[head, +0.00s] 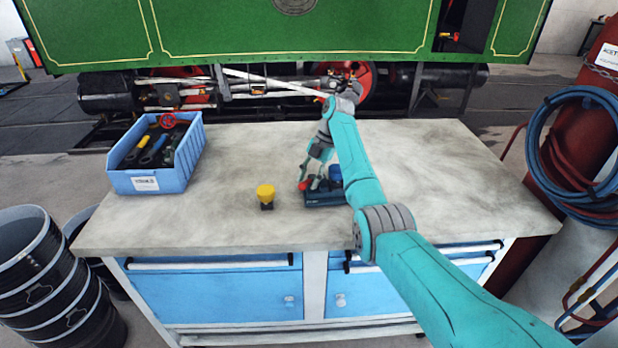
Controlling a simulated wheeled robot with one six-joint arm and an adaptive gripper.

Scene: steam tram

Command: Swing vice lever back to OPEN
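A small dark-blue device, which looks like the vice (322,199), sits on the workbench right of centre. A red knob (304,186) shows at its left end; it may be the lever's end, but the lever itself is not clear. My gripper (314,172) points down just above the vice, close to the red knob. Whether it touches the knob or lever cannot be told. The fingers are small and partly overlap the vice, so their opening is unclear. My teal arm hides the right side of the vice.
A yellow-topped piece on a dark base (265,196) stands left of the vice. A blue bin (150,182) of tools is at the bench's left. The grey workbench top (440,160) is otherwise clear. A red cylinder with blue hose (575,150) stands at the right.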

